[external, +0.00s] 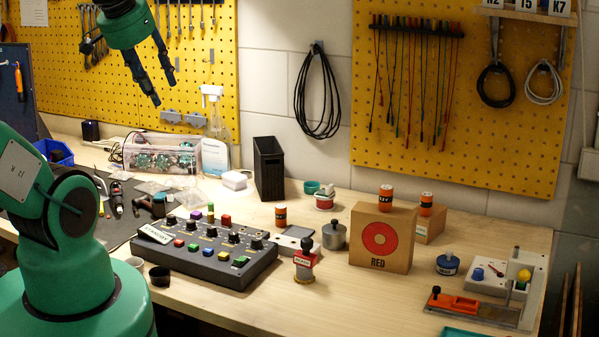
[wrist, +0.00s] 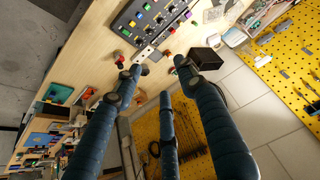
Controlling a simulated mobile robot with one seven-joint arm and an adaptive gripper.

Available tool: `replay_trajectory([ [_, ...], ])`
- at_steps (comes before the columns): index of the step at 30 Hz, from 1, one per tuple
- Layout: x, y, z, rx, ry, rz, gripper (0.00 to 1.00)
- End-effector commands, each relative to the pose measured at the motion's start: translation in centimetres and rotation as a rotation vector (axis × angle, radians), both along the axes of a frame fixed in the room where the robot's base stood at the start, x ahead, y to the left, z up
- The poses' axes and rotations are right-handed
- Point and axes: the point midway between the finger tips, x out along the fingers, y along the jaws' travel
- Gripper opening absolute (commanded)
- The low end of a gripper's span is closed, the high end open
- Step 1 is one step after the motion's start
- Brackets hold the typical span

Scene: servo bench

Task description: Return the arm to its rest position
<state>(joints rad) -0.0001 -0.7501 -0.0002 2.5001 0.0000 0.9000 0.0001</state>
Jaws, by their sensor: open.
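My gripper (external: 163,88) hangs high at the upper left in the external view, in front of the yellow pegboard and well above the bench. Its dark fingers are spread apart and point down, with nothing between them. In the wrist view the fingers of my gripper (wrist: 155,72) reach up the middle of the picture, also apart and empty. My green arm is raised over its base at the left. Its middle part is cut off by the top and left edges of the external view.
Pegboards (external: 460,100) with hanging cables line the wall. The air around my gripper looks clear.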

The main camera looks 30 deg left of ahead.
Motion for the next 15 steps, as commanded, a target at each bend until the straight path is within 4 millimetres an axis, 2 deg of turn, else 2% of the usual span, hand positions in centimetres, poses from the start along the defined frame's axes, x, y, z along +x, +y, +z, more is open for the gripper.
replay_trajectory([
  [15,0.0,0.0,-7.0,0.000,0.000,0.000,0.41],
])
